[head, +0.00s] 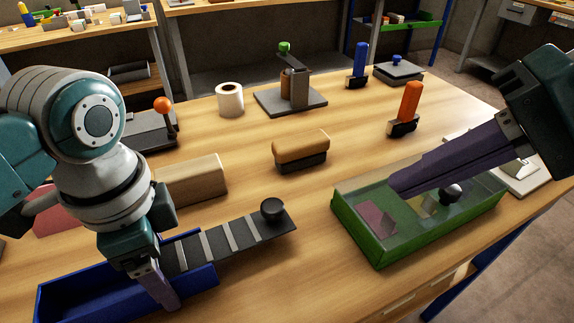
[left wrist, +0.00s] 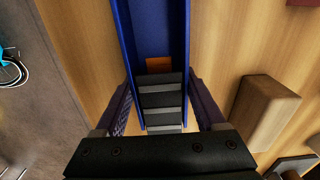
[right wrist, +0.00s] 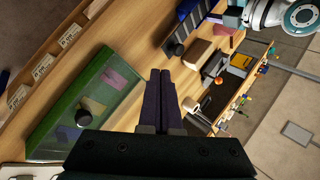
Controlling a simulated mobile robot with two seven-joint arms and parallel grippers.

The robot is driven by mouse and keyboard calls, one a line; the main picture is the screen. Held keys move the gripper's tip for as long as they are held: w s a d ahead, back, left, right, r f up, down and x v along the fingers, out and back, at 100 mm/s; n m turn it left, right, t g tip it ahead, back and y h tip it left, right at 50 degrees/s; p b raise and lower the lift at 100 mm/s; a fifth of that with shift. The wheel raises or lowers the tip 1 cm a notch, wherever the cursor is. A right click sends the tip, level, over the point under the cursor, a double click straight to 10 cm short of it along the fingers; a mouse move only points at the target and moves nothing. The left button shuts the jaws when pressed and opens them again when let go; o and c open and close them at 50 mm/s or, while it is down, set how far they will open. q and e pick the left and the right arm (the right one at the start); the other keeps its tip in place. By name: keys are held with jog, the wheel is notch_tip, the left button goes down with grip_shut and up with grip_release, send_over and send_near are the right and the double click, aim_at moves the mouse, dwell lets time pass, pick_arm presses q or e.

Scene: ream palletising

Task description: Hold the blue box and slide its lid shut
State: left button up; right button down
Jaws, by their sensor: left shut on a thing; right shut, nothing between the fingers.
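The blue box (head: 60,300) lies at the front left of the table, its left part uncovered. Its dark lid (head: 221,241), with pale cross stripes and a black knob (head: 272,208), sticks far out past the box's right end. My left gripper (head: 160,280) is shut across the box's side walls. In the left wrist view its fingers straddle the blue box (left wrist: 122,25), and an orange piece (left wrist: 159,64) shows inside beside the lid edge.
A green box (head: 385,257) with a clear cover and black knob stands at the right. A tan-topped block (head: 300,145) and a wooden block (head: 192,180) lie behind the blue lid. Orange-handled tools and a tape roll (head: 230,99) stand further back. The table's front middle is clear.

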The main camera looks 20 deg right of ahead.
jog(key=x, duration=0.4)
jog(key=a+r+x, duration=0.1)
jog(key=x, duration=0.3)
jog(key=w+x, duration=0.1)
jog(key=x, duration=0.2)
jog(key=shift+w+a, duration=0.2)
jog(key=shift+a, duration=0.25)
jog(key=shift+w+a+f, duration=0.15)
jog(key=shift+w+a, duration=0.1)
jog(key=shift+a, duration=0.15)
